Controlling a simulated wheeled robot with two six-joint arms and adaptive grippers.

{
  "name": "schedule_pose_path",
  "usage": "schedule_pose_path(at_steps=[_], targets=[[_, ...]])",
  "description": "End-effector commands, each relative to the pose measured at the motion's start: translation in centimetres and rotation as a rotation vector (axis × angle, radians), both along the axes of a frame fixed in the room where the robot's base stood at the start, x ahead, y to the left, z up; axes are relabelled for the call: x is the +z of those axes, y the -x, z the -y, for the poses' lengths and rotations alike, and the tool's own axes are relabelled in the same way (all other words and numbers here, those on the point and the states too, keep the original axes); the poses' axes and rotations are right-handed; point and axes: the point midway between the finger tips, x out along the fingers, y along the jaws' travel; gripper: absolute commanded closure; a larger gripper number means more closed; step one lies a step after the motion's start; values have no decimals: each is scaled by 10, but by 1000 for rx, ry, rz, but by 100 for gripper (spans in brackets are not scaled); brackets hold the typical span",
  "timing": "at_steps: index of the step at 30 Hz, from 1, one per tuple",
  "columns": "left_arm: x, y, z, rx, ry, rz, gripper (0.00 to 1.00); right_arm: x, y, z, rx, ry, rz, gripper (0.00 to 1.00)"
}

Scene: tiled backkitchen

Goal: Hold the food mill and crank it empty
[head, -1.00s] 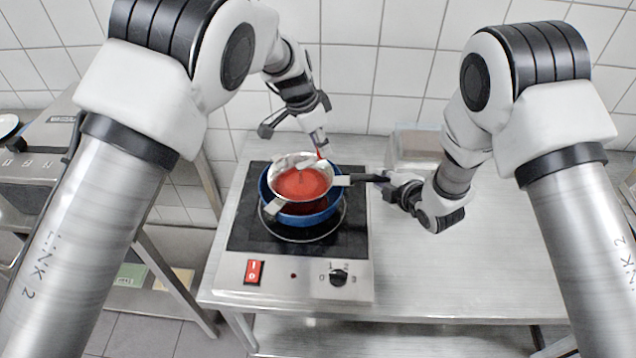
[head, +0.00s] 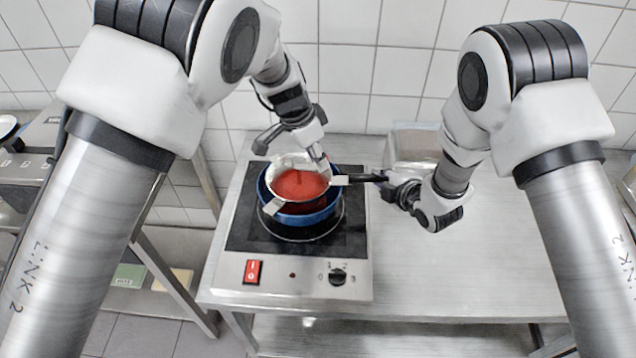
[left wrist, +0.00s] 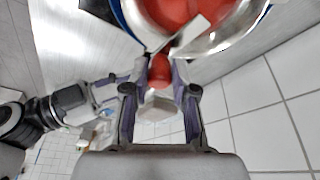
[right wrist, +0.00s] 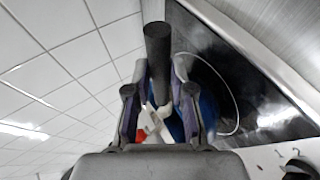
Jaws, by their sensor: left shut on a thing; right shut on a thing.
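The food mill (head: 277,208) is a metal bowl with red sauce (head: 299,184) in it, sitting in a blue pot (head: 312,218). My left gripper (head: 318,160) is above the mill's back rim, shut on the red crank knob, which shows between its fingers in the left wrist view (left wrist: 160,70). My right gripper (head: 388,187) is to the right of the pot, shut on the mill's black handle (head: 362,178); the handle also shows in the right wrist view (right wrist: 158,55). Most of the crank is hidden by the left gripper in the head view.
The pot stands on a black hotplate (head: 250,226) with a red switch (head: 253,272) and a knob (head: 338,277). The table's right side is free. A tiled wall is close behind.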

Motion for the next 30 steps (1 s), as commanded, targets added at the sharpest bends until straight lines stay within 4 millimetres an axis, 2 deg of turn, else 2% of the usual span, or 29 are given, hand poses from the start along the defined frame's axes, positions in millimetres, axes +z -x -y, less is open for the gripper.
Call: schedule_pose_path(at_steps=[1,6,14,23,30], targets=[[7,8,6,-23,-26,20,100,0,-1,1,-6,-2,1,100],[6,21,2,-23,-27,20,100,0,-1,1,-5,-2,1,100],[7,21,2,-22,-25,23,100,0,-1,1,-3,-1,2,100],[7,42,-16,-20,-25,21,100,0,-1,0,-2,-1,2,100],[8,43,-17,-22,-24,23,100,1,-1,0,0,-1,3,100]])
